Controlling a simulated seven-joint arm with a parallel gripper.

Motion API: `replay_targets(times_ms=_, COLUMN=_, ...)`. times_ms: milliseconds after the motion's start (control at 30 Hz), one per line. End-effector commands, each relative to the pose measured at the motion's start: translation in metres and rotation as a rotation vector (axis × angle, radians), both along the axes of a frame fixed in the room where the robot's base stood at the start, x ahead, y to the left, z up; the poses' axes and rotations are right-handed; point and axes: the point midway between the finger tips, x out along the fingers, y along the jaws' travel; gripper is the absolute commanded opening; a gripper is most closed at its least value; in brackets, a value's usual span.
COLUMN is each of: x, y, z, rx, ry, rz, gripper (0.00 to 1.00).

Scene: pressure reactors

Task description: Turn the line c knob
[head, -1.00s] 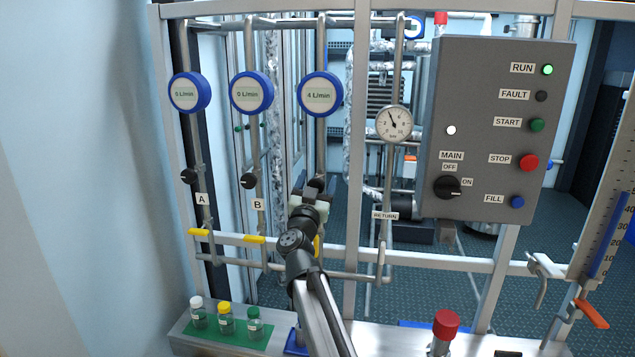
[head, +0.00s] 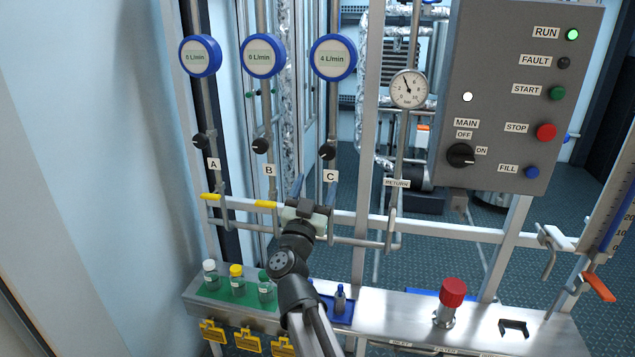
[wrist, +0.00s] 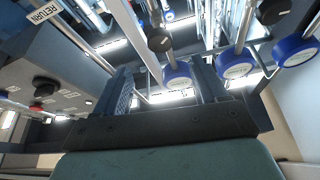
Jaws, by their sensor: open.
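The line C knob (head: 327,152) is a small black knob on the third vertical pipe, above the label C (head: 331,176). Its exact angle is too small to read. The blue-rimmed flow meter (head: 333,57) above it shows 4 L/min. My gripper (head: 304,209) is below the knob and label, near the horizontal rail, apart from the knob. In the wrist view the jaws (wrist: 165,88) are open and empty, with the line C knob (wrist: 159,40) and its meter (wrist: 177,77) beyond them.
The line A knob (head: 201,142) and line B knob (head: 260,146) are to the left; their meters show 0 L/min. A RETURN pipe with a pressure gauge (head: 408,89) and a grey control box (head: 518,95) are to the right. Capped bottles (head: 237,280) stand on the ledge below.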

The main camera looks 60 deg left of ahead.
Motion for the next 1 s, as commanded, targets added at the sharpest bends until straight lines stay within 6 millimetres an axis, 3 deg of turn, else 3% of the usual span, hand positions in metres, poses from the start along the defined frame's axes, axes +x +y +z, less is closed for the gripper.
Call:
replay_targets(times_ms=667, x=-0.011, y=-0.010, z=-0.004, rx=0.000, ry=0.000, rz=0.000, gripper=0.72)
replay_targets(times_ms=1000, x=0.022, y=0.021, z=0.014, rx=0.001, ry=0.000, rz=-0.002, gripper=0.72)
